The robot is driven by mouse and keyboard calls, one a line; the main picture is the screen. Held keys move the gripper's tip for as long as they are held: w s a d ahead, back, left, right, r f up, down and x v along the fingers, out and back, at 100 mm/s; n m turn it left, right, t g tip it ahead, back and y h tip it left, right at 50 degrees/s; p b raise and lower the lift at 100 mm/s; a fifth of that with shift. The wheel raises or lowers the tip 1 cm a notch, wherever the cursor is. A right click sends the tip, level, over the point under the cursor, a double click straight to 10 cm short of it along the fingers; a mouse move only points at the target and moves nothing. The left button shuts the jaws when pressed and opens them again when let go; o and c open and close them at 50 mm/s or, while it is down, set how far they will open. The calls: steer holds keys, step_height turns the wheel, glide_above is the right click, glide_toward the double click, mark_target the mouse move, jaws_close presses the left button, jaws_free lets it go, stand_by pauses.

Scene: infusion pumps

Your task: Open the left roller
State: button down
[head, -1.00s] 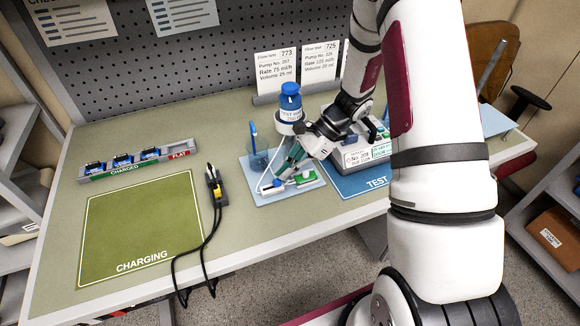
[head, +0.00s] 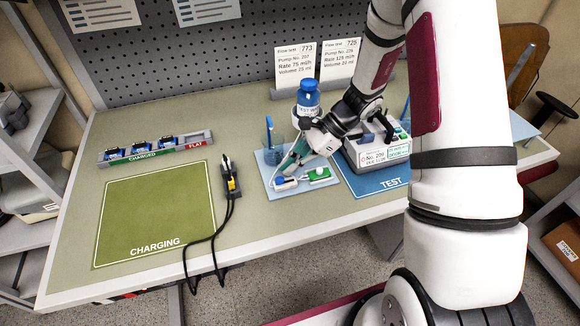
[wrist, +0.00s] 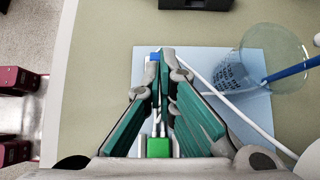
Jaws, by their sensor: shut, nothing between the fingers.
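The left roller, a white clamp with a blue part (head: 284,183), lies on the front left of a pale blue mat (head: 268,160). Its blue end also shows in the wrist view (wrist: 155,56), at the fingertips. The green-topped roller (head: 320,173) lies to its right; its green part (wrist: 158,147) shows near the palm in the wrist view. My gripper (head: 287,170) is shut and empty, its fingertips close to the left roller. In the wrist view the fingertips (wrist: 162,60) are together just right of the blue part. I cannot tell whether they touch it.
A clear beaker (wrist: 285,50) with a blue stick stands beside my gripper, and thin white tubing crosses the mat. A blue-capped bottle (head: 308,100) stands behind. The pump (head: 377,158) is to the right, partly hidden by my arm. The green charging area (head: 155,215) is empty.

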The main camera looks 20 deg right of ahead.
steer(key=v, duration=1.2)
steer(key=shift+d+r+b, duration=0.25)
steer(key=shift+b, duration=0.2)
steer(key=s+a+r+n+t+h, duration=0.2)
steer(key=s+r+n+h, duration=0.2)
steer(key=s+r+n, duration=0.5)
steer(key=s+a+r+n+t+h, duration=0.3)
steer(key=s+r+n+h, duration=0.2)
steer(key=s+r+n, duration=0.4)
steer(key=shift+s+r, duration=0.6)
steer(key=shift+s, duration=0.55)
